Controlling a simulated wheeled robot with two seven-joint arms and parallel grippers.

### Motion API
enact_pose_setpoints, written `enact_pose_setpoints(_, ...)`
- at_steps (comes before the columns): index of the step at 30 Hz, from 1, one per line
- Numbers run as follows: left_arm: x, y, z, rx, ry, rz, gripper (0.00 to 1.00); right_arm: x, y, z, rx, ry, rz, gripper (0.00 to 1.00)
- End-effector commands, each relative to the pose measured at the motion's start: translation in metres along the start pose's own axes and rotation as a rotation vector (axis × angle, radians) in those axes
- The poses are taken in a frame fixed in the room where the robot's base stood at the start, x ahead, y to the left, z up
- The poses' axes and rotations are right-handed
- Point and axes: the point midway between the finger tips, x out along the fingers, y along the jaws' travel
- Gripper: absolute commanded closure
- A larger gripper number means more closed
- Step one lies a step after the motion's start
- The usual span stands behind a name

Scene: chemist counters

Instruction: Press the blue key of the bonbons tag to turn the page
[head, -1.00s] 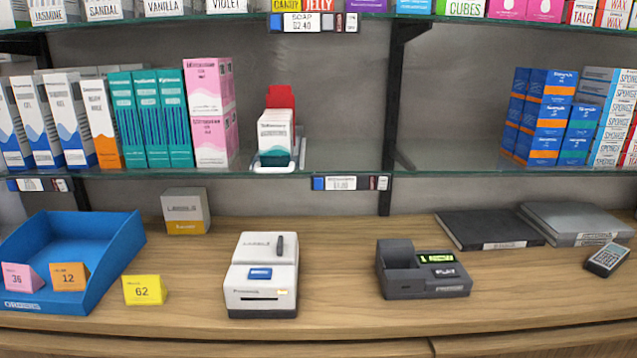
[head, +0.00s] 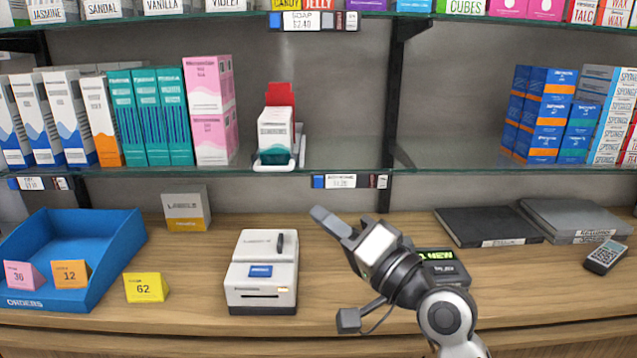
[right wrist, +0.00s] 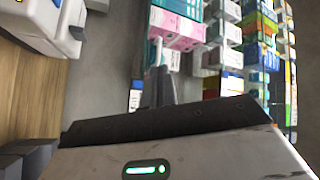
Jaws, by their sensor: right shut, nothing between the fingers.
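An electronic tag (head: 349,182) sits on the front edge of the middle shelf, with a blue key (head: 318,182) at its left end. Its small print is too blurred to read for sure. A second tag (head: 38,183) is on the same edge at far left, and a tag reading SOAP (head: 313,21) is on the upper shelf edge. My right gripper (head: 320,215) is shut and empty, its tips below the blue key and apart from it. It also shows in the right wrist view (right wrist: 161,55). My left gripper is out of view.
A label printer (head: 262,268) stands on the counter left of my right arm. A blue orders tray (head: 112,250) is at left. A small boxed product on a white stand (head: 275,135) is above the middle tag.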

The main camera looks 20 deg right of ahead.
Motion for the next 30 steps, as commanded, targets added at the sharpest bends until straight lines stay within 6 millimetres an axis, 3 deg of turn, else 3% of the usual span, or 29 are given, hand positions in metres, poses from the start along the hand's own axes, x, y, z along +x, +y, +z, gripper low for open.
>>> enact_pose_setpoints(18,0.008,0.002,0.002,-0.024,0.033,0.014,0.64,0.05,0.038,-0.036,-0.004,0.0,0.0,1.0)
enact_pose_setpoints(30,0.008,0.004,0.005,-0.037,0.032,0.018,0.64,0.061,0.044,-0.044,-0.002,0.0,0.001,1.0)
